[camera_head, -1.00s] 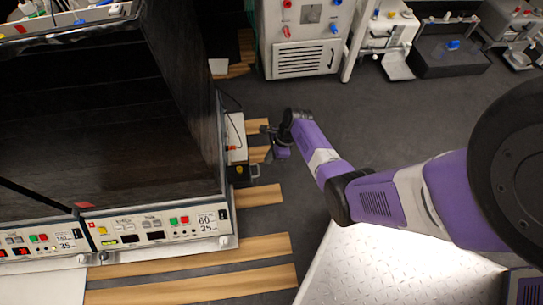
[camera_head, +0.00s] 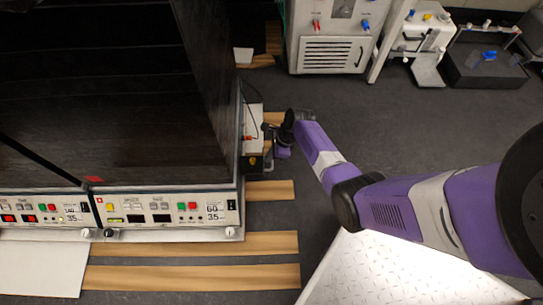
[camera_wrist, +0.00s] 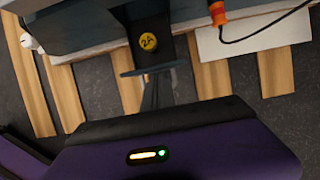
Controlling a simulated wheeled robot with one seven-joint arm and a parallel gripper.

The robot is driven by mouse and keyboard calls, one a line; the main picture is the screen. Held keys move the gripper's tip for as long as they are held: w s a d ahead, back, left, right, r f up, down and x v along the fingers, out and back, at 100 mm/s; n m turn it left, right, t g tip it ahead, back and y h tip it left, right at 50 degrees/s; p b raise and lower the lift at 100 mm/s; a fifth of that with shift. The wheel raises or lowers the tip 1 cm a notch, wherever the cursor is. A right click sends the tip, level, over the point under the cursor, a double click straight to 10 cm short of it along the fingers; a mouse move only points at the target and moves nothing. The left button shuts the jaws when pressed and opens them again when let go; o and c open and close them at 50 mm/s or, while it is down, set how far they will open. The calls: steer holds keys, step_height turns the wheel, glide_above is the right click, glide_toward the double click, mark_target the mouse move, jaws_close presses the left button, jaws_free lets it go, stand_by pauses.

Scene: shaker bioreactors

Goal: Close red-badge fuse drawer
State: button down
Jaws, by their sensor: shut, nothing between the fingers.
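The shaker bioreactor (camera_head: 165,208) with a small red badge (camera_head: 93,180) on its front top edge stands at the left. A dark fuse drawer with a yellow mark (camera_head: 252,161) is at its right side. In the wrist view its dark face (camera_wrist: 149,22) carries a round yellow "2A" label (camera_wrist: 148,42), with a grey handle bar (camera_wrist: 150,70) before it. My gripper (camera_head: 267,142) is beside the drawer; in the wrist view its fingers (camera_wrist: 157,90) are shut and empty, close to the handle. I cannot tell whether they touch it, nor how far the drawer is out.
Wooden slats (camera_head: 200,245) lie on the dark floor. Another control panel (camera_head: 40,212) is at far left. Lab machines (camera_head: 333,53) stand at the back; the floor to the right is open.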

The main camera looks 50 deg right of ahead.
mark_target(259, 165)
steer(key=w+a, duration=0.2)
steer(key=w, duration=0.1)
steer(key=shift+w+a, duration=0.25)
steer(key=shift+a, duration=0.15)
